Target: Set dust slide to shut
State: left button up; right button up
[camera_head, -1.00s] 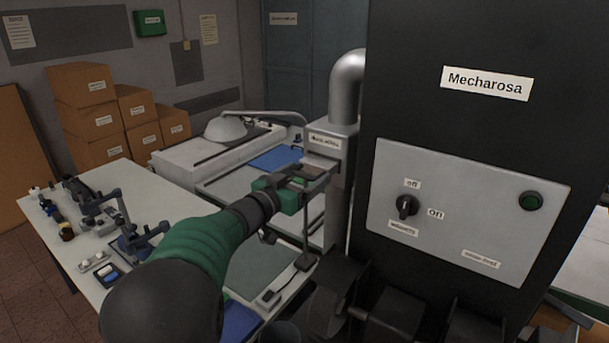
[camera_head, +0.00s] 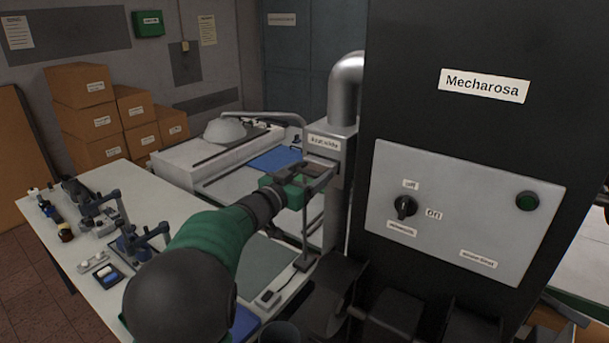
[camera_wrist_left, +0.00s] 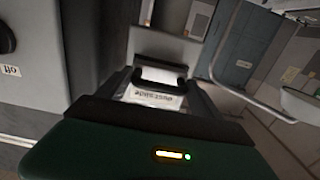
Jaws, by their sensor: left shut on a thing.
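The dust slide (camera_head: 324,166) is at a grey metal duct box with a "dust slide" label, below a bent silver pipe, left of the black Mecharosa cabinet. My left gripper (camera_head: 318,178) reaches in from the left and is shut on the slide's front end. In the left wrist view the slide's pale end (camera_wrist_left: 162,75) lies between the dark fingers, with the label upside down near it. The fingers partly hide the slide, and how far it sits in the box is hard to tell. My right gripper is not in view.
The black cabinet (camera_head: 450,40) with its grey switch panel (camera_head: 465,235) stands close on the right. A white table (camera_head: 75,235) with small tools and stands is at left. Cardboard boxes (camera_head: 80,85) are stacked behind. A bench with a blue mat (camera_head: 275,158) lies behind the gripper.

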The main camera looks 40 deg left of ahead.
pick_arm(q)
jog(key=o, duration=1.7)
jog(key=shift+r, duration=0.1)
jog(key=shift+c, duration=0.2)
jog(key=shift+o, duration=0.5)
jog(key=shift+w, duration=0.3)
jog(key=shift+f, duration=0.2)
jog(key=shift+s, duration=0.4)
jog(key=s+d+b, duration=0.1)
jog(key=s+b, duration=0.3)
jog(key=s, duration=1.1)
jog(key=shift+s+d, duration=0.4)
